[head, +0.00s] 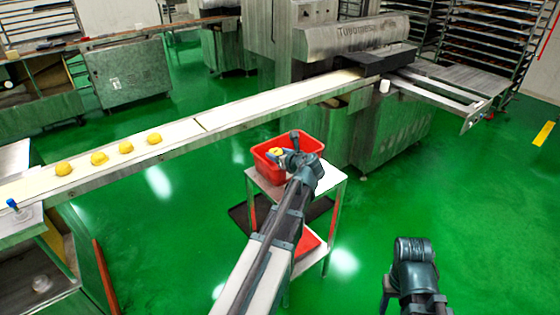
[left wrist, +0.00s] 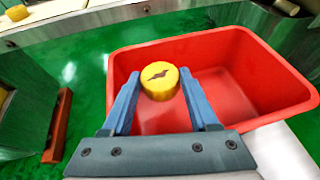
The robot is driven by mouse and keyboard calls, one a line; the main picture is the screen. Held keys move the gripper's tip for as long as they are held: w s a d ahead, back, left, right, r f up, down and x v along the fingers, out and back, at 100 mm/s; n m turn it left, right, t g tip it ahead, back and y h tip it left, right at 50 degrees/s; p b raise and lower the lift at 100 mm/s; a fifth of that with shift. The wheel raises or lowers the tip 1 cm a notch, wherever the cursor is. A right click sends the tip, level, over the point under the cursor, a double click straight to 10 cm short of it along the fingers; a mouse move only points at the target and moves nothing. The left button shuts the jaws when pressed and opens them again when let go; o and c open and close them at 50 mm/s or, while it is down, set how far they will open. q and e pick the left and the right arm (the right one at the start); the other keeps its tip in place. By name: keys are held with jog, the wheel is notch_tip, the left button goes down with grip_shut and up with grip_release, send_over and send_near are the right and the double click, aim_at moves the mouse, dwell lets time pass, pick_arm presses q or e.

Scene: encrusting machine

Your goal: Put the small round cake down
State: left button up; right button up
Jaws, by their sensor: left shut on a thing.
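The small round cake (head: 276,152) is yellow, and in the left wrist view the cake (left wrist: 160,82) shows a dark mark on its flat top. My left gripper (head: 281,155) is shut on it, with one blue finger on each side. It holds the cake over the red crate (left wrist: 268,50), which also shows in the head view (head: 316,139). The crate floor that I can see is bare. How high the cake is above that floor I cannot tell.
The crate stands on a metal cart (head: 330,185). A conveyor belt (head: 225,122) runs behind it, with several yellow cakes (head: 99,158) at its left. A large machine (head: 350,38) stands at the back. Green floor (head: 480,200) is open at right.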

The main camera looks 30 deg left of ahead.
pick_arm(q)
jog(key=shift+f, duration=0.15)
jog(key=shift+f, duration=0.1)
jog(key=shift+f+b, duration=0.45)
jog(key=shift+f, duration=0.05)
jog(key=o, duration=1.1)
jog(key=shift+c, duration=0.2)
